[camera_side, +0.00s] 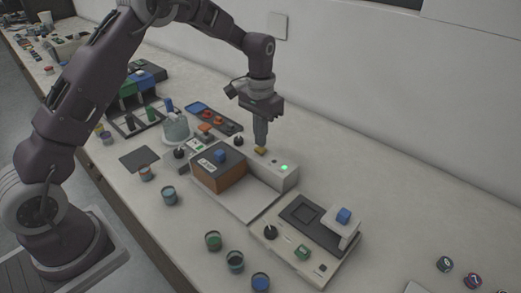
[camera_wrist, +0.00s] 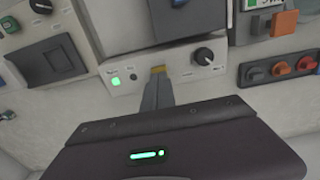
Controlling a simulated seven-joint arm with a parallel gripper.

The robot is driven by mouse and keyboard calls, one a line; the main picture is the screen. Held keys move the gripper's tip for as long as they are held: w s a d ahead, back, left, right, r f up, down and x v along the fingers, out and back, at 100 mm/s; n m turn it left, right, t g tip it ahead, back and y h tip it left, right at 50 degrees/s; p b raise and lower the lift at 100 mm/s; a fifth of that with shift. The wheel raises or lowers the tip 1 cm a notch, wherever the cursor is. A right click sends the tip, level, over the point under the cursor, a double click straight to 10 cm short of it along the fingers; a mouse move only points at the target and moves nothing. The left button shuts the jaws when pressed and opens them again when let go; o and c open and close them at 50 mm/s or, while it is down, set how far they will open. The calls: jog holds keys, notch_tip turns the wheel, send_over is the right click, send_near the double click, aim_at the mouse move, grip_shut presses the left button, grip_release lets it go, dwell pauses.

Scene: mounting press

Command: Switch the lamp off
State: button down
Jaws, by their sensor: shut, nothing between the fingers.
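A pale control box (camera_side: 285,172) stands against the brown-sided press block (camera_side: 218,172). No other lit lamp is plain to see on this box. A small dark button (camera_wrist: 133,76) sits just right of the green square, and a black knob (camera_wrist: 203,56) is at the panel's right.
A second device (camera_side: 312,240) with a blue-topped arm stands at the front right. A tray with orange parts (camera_side: 207,127) lies behind the press. Several small jars (camera_side: 213,240) stand along the bench front. The bench at the back right is clear.

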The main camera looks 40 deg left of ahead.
jog(key=shift+r, duration=0.15)
jog(key=shift+r, duration=2.55)
jog(key=s+d+r+t, duration=0.2)
jog(key=s+r, duration=1.1)
jog(key=r, duration=0.1)
jog(key=s+d+f+t, duration=0.1)
jog(key=s+t, duration=0.2)
jog(key=s, duration=1.7)
jog(key=shift+t, duration=0.3)
